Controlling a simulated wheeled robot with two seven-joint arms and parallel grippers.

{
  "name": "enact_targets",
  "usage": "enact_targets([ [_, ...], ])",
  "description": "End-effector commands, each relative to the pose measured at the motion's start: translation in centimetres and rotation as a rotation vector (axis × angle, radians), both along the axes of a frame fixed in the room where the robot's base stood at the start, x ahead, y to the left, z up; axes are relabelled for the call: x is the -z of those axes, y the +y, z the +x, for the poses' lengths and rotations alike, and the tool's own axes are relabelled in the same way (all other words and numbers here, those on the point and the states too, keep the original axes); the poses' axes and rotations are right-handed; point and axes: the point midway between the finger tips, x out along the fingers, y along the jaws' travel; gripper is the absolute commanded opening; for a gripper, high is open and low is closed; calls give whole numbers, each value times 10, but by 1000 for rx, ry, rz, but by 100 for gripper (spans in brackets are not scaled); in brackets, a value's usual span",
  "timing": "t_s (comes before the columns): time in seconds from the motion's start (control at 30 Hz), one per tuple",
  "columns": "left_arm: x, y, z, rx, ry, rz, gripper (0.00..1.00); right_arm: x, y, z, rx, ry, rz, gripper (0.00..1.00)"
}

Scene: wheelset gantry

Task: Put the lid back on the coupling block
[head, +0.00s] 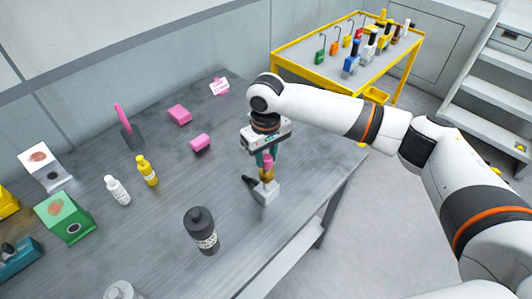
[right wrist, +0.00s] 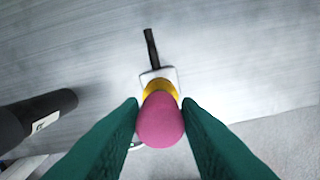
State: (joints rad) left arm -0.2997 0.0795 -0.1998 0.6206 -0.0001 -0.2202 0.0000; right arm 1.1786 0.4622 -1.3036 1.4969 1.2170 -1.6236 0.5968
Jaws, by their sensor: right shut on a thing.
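The coupling block (head: 265,194) is a small grey block on the table near its right edge, with a brass fitting (head: 267,176) on top and a black stub pointing left. My right gripper (head: 267,157) points down over it, shut on the pink lid (head: 268,163). In the right wrist view the lid (right wrist: 160,120) sits between the green fingers, in front of the brass ring (right wrist: 160,86) and the block (right wrist: 158,73). The lid is right above the brass or touching it; I cannot tell which. My left gripper is out of view.
A dark bottle (head: 201,231) stands to the front left of the block. White (head: 118,190) and yellow (head: 147,171) bottles, pink pieces (head: 179,115) and boxes (head: 65,217) are further left. A yellow-framed cart (head: 291,59) stands behind. The table's right edge is close to the block.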

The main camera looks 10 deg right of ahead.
Motion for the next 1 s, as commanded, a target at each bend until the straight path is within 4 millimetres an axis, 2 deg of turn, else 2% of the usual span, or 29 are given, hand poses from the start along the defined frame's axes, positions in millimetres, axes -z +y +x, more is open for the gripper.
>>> enact_targets([
  [0.57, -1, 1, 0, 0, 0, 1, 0, 0, 0, 0, 0, 0, 0, 9],
  [1.0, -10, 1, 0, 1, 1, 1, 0, -1, 0, 0, 0, 0, 0, 9],
])
